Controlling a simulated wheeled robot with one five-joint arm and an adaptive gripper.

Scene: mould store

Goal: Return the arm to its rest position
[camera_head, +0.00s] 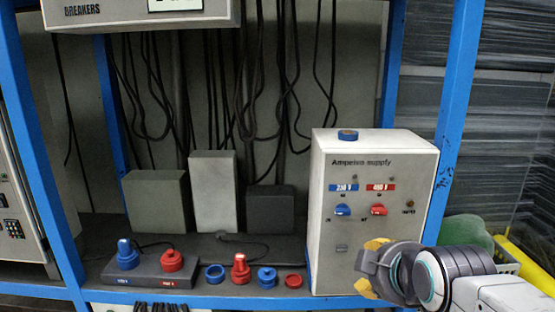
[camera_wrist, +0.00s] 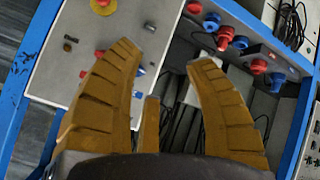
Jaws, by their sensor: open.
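My gripper (camera_wrist: 165,68) is open in the wrist view, its ochre ribbed fingers spread apart with nothing between them. In the head view my arm reaches in from the lower right, and the gripper (camera_head: 372,270) is in front of the lower right part of the white Ampeiso supply box (camera_head: 330,240). Part of the gripper is hidden behind my wrist there. I cannot tell whether it touches the box. The box carries a blue switch (camera_head: 342,210) and a red switch (camera_head: 379,210).
A dark block (camera_head: 150,275) holds a blue plug (camera_head: 127,255) and a red plug (camera_head: 171,261). Beside it on the shelf are a standing red plug (camera_head: 240,268) and several caps. A blue cap (camera_head: 348,134) lies on the box. Blue rack posts (camera_head: 458,110) flank the shelf.

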